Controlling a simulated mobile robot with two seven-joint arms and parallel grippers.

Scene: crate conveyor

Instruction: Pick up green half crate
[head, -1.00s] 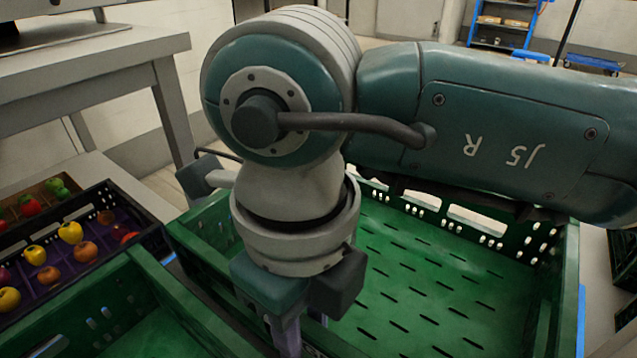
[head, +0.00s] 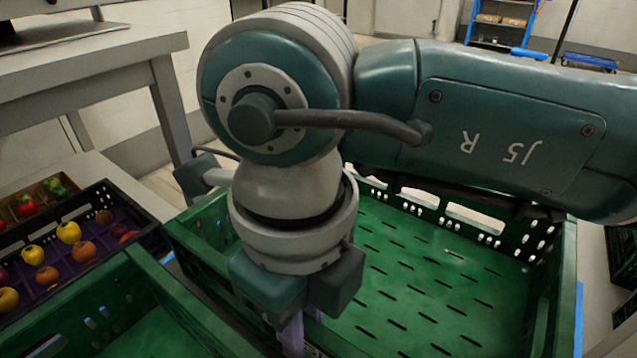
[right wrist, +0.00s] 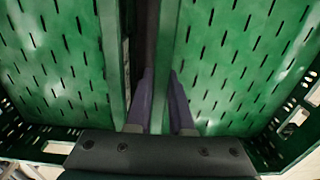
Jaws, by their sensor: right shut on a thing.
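The green crate (head: 455,285) stands on the right in the head view, with a slotted floor that looks empty. My right gripper (head: 302,326) points down at its near left wall and hides part of it. In the right wrist view, the purple fingers of this gripper (right wrist: 160,108) are shut on a green crate wall (right wrist: 163,75), one finger on each side. This wall belongs to the crate on the right of that view (right wrist: 235,60). My left gripper is not in view.
A second green crate (head: 190,305) stands close beside the held one, at lower left. Dark crates of fruit (head: 105,240) lie further left. A grey table (head: 90,75) is at the upper left. A blue shelf rack (head: 510,35) stands far back.

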